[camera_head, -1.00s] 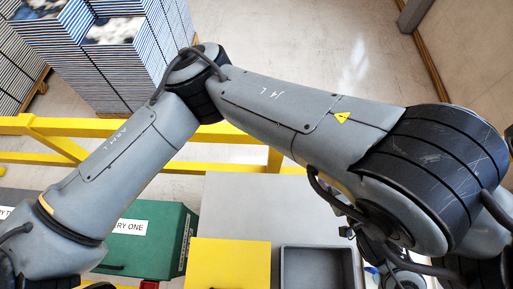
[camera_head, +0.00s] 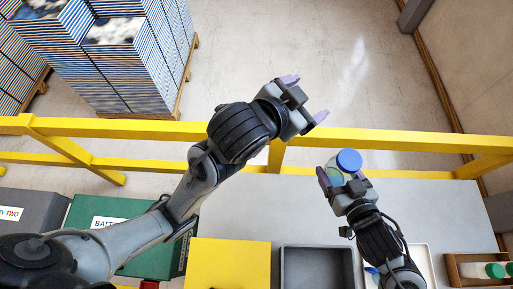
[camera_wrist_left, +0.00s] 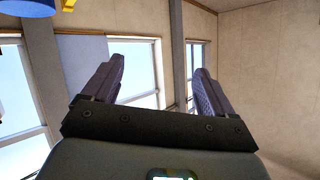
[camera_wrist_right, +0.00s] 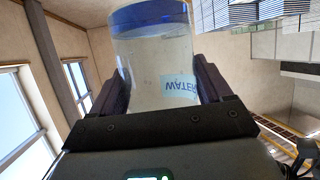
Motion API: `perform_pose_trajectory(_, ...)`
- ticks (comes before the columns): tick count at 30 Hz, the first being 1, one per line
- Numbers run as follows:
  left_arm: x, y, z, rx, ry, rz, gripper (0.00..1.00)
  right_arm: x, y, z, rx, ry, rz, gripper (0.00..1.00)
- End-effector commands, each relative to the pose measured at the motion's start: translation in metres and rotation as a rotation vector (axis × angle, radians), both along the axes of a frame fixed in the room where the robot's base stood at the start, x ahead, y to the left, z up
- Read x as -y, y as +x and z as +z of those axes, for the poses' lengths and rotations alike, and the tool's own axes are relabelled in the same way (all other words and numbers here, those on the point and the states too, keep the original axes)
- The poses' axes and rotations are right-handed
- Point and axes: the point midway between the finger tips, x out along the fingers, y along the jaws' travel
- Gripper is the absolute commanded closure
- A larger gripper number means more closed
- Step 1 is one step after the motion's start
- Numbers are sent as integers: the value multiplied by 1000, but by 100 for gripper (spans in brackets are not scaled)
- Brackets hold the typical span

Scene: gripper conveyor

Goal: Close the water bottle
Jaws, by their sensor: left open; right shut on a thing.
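The water bottle (camera_wrist_right: 158,62) is clear with a "WATER" label and a blue cap (camera_head: 349,161) seated at its top. My right gripper (camera_head: 342,184) is shut on the bottle and holds it up over the far edge of the grey table. My left gripper (camera_head: 304,98) is open and empty, up and to the left of the bottle, beyond the yellow rail. Its fingers (camera_wrist_left: 155,85) stand wide apart in the left wrist view.
The grey table (camera_head: 250,205) carries a yellow block (camera_head: 228,262), a dark empty tray (camera_head: 318,252) and a white tray (camera_head: 425,262). A wooden crate (camera_head: 455,270) with green-capped bottles is at right. Green (camera_head: 85,212) and grey boxes stand left. A yellow rail (camera_head: 400,138) runs behind.

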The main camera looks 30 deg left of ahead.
Motion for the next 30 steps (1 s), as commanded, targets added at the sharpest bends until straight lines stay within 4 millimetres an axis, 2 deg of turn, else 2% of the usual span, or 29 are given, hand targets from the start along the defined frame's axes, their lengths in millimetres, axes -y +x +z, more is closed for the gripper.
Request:
perform_pose_trajectory(1,-16,-7,-26,-64,-19,37,14,0,0,0,1,1,0,100)
perform_pose_trajectory(5,-52,-26,-81,-194,-57,121,14,0,0,0,1,1,0,100)
perform_pose_trajectory(9,-85,-57,-139,-328,-68,203,14,0,0,0,1,1,0,100)
perform_pose_trajectory(15,-120,-112,-216,-521,-39,285,14,0,0,1,1,1,0,100)
perform_pose_trajectory(18,-129,-142,-248,-613,-19,309,14,0,0,1,1,1,0,100)
perform_pose_trajectory(24,-133,-191,-290,-748,10,317,14,0,0,1,1,1,0,100)
perform_pose_trajectory(30,-133,-215,-307,-813,20,317,14,0,0,0,1,1,0,100)
